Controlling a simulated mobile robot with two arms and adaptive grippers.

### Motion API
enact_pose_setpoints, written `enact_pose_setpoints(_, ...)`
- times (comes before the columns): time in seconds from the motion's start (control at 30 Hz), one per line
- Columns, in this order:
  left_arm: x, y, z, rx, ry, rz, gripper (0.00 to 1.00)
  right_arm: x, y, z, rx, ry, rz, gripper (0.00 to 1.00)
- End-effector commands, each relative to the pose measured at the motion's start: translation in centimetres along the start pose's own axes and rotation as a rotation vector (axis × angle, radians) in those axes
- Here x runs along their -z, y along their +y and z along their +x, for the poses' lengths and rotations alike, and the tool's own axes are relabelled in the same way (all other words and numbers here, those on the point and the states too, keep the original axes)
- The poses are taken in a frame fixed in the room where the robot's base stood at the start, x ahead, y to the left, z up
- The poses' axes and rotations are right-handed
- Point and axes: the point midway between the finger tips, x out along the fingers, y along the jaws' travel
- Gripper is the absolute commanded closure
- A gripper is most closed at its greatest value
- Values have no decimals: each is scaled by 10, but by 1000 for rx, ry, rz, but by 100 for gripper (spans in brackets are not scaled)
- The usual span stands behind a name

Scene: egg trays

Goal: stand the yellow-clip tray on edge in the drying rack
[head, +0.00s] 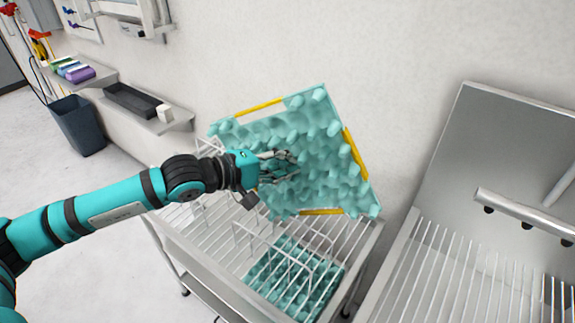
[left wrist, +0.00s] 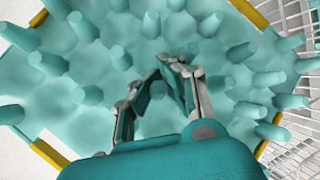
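The yellow-clip tray (head: 315,122) is a teal egg tray with rows of pegs and yellow clips on its edges. It is tilted up steeply above the drying rack (head: 215,235), its pegged face toward me. Its lower edge is near the rack's wires; I cannot tell whether it rests on them. My left gripper (head: 290,163) is at the middle of that face. In the left wrist view the fingers (left wrist: 167,72) close in around a peg of the tray (left wrist: 85,95), with a narrow teal gap between them. My right gripper is not in view.
Another teal tray (head: 265,277) lies low in the rack, behind wire dividers. A steel sink unit (head: 500,130) with a wire grid stands at the right. A wall shelf (head: 180,122) and a dark bin (head: 78,125) are at the left. The wall is close behind the rack.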

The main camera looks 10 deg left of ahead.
Motion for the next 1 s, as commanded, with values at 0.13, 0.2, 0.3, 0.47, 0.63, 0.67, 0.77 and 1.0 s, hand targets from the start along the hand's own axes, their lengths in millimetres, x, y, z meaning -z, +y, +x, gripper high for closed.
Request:
enact_pose_setpoints(0.13,23,13,2,150,24,100,100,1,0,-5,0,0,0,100)
enact_pose_setpoints(0.2,30,15,0,234,12,162,100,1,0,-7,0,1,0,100)
enact_pose_setpoints(0.3,33,20,-6,336,-23,258,100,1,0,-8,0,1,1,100)
enact_pose_setpoints(0.47,32,23,-16,436,-85,378,100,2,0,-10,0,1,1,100)
enact_pose_setpoints(0.63,31,19,-18,463,-105,414,100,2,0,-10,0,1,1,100)
enact_pose_setpoints(0.67,31,18,-18,463,-105,414,100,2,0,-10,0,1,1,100)
enact_pose_setpoints(0.77,32,12,-16,462,-103,413,100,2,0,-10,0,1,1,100)
enact_pose_setpoints(1.0,32,-3,-12,462,-103,411,100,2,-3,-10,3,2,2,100)
